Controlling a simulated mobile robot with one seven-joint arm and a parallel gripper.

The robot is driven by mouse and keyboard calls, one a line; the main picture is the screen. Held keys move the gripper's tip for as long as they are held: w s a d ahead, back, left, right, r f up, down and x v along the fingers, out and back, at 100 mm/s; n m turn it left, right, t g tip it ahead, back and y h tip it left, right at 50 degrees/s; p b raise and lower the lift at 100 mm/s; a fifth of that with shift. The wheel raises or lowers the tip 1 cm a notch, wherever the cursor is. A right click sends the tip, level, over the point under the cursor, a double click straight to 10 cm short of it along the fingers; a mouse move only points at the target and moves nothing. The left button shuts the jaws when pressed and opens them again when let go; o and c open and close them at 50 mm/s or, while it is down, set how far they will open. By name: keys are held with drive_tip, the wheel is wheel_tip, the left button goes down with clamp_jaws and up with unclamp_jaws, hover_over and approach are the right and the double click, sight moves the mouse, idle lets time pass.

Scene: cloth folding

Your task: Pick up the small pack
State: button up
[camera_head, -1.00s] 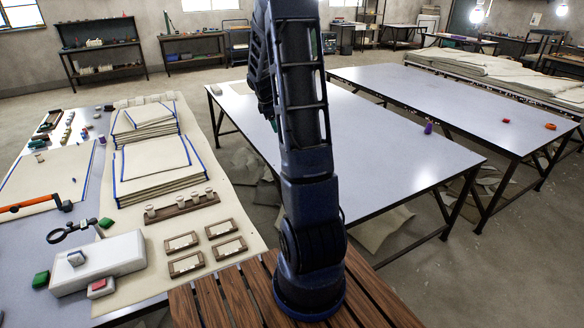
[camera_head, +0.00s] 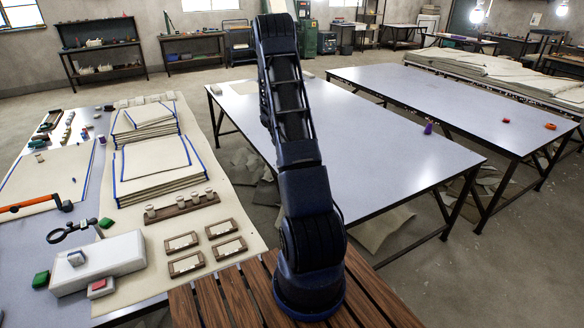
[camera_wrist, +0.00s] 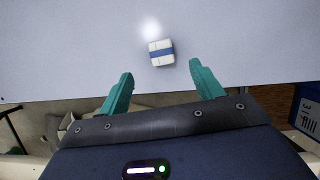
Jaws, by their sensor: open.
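The small pack (camera_wrist: 161,53) is a white block with a blue band around its middle. In the wrist view it lies on the pale table top (camera_wrist: 60,45), near the table's edge. My gripper (camera_wrist: 162,72) is open and empty. Its two teal fingers point towards the table, and the pack sits just beyond the fingertips, roughly between their lines, not between the fingers. In the head view my arm hides the gripper, and I cannot tell which small object there is the pack.
The long middle table (camera_head: 400,150) is mostly bare, with a purple object (camera_head: 428,129) on its right edge. The left table holds cloth stacks (camera_head: 155,170), wooden frames (camera_head: 184,264) and a white block (camera_head: 97,263). Another long table (camera_head: 450,95) stands further right.

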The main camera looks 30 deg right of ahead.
drive_tip(key=x, duration=1)
drive_tip(key=shift+a, duration=0.1)
drive_tip(key=shift+c, duration=0.4)
drive_tip(key=c, duration=1)
